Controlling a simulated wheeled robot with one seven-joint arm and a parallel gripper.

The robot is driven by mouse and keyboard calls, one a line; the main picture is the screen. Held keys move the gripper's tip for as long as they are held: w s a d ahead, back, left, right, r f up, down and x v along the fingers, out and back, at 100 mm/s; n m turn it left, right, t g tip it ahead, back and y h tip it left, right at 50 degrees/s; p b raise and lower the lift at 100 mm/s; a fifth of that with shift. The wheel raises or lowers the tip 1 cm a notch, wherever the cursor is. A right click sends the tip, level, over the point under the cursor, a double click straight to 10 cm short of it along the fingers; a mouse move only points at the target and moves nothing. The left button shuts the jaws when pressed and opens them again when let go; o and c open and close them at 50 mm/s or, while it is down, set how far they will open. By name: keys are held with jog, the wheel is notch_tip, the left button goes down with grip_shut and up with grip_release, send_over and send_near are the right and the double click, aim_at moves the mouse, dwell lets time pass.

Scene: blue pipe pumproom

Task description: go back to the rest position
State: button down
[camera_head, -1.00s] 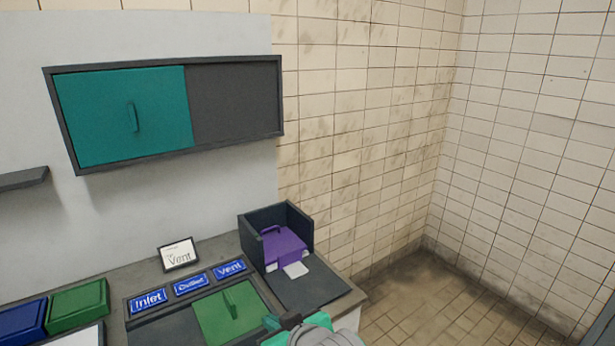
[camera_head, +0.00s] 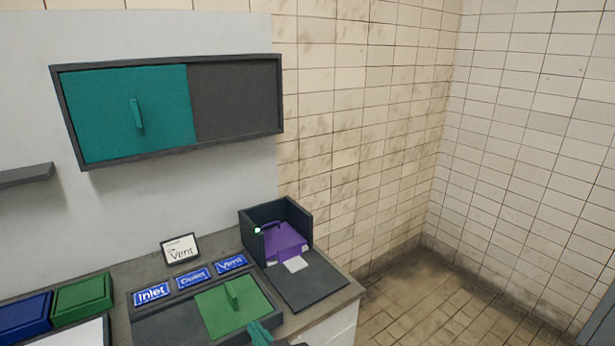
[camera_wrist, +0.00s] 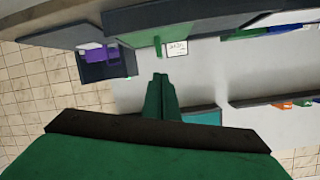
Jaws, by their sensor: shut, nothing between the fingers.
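My gripper (camera_wrist: 160,82) shows in the wrist view with its two green fingers together and nothing between them. In the head view only a green tip of my gripper (camera_head: 260,334) shows at the bottom edge, in front of the green sliding panel (camera_head: 232,306) on the bench. The rest of my arm is mostly out of the head view. My gripper appears clear of the bench things in the wrist view, where the bench shows tilted at the top.
A dark open box (camera_head: 247,223) holds a purple handled block (camera_head: 287,240). Signs read Inlet (camera_head: 152,293), Outlet and Vent; a Vent card (camera_head: 180,249) stands behind. A wall cabinet (camera_head: 237,98) has a teal sliding door (camera_head: 165,115). The floor (camera_head: 430,300) at right is clear.

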jog(key=s+d+f+m+t+h, duration=0.1)
jog(key=s+d+f+m+h, duration=0.2)
jog(key=s+f, duration=0.55)
jog(key=s+d+f+m+t+h, duration=0.2)
jog(key=s+f+m+h, duration=0.15)
jog(key=s+f, duration=0.5)
jog(key=s+d+n, duration=0.2)
jog(key=s+d, duration=0.1)
jog(key=s, duration=0.7)
jog(key=s+d+r+n+h, duration=0.1)
jog(key=s+d, duration=0.2)
jog(key=s, duration=0.6)
jog(key=shift+s+n, duration=0.35)
jog(key=shift+s, duration=0.05)
